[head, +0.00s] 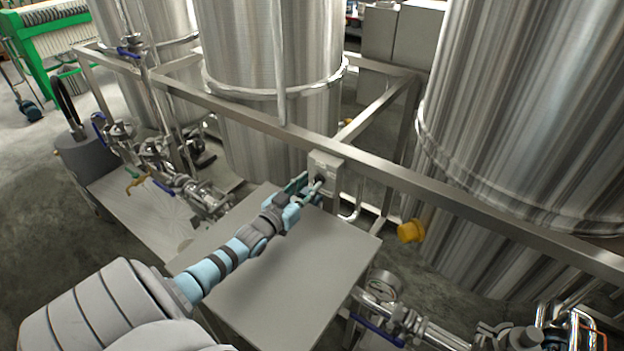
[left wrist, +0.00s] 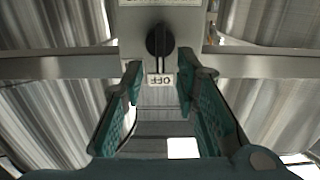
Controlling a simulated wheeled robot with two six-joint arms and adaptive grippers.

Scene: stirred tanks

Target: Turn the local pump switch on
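The pump switch is a black rotary knob (left wrist: 159,41) on a light grey box (head: 325,165) fixed to the steel frame rail. In the left wrist view its bar stands vertical, with one end toward the OFF label (left wrist: 162,80), which appears upside down. My left gripper (head: 308,188) is right in front of the box. In the left wrist view its green fingers (left wrist: 160,82) are spread apart, one on each side below the knob, with nothing between them. I cannot tell whether the fingertips touch the box. My right gripper is not in view.
Large steel tanks (head: 265,50) stand behind the frame rail (head: 450,190). A grey flat-topped cabinet (head: 285,290) lies below my left arm. Pipes and valves (head: 175,185) are to the left, and a gauge (head: 382,285) is at lower right. A yellow fitting (head: 411,231) is right of the box.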

